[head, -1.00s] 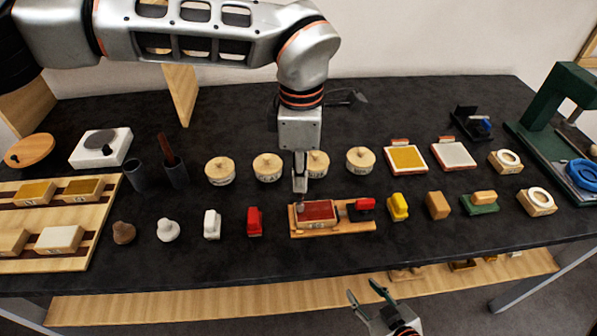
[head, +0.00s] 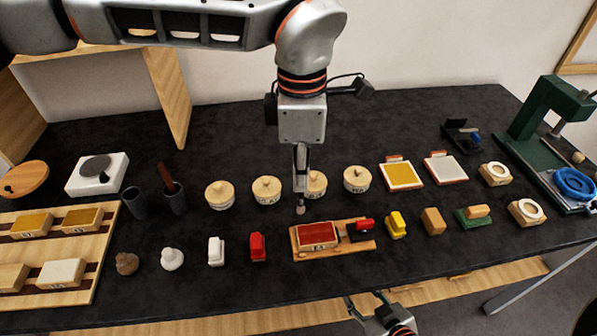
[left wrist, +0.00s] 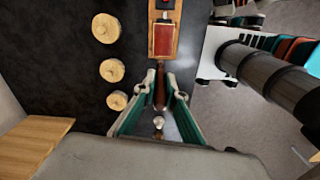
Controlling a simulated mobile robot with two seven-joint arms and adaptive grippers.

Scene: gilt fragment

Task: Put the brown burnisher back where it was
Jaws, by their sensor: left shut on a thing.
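My left gripper (head: 300,190) is shut on a slim tool, held above the table just behind the red pad. In the left wrist view, between the fingers (left wrist: 157,104), the brown burnisher (left wrist: 160,88) shows as a dark brown length, with a pale rounded part below it. In the head view only a small rounded tip shows under the fingers. A dark cup (head: 135,204) at the left looks empty. A second dark cup (head: 176,203) beside it holds a reddish-brown stick (head: 166,178). My right gripper (head: 366,306) is open and empty at the table's front edge.
The red pad (head: 318,235) sits on a wooden tray (head: 338,249) with a red block. Several lidded round pots (head: 220,194) stand behind. Small stamps and blocks (head: 172,259) line the front. A green press (head: 541,125) stands far right. The table behind the pots is clear.

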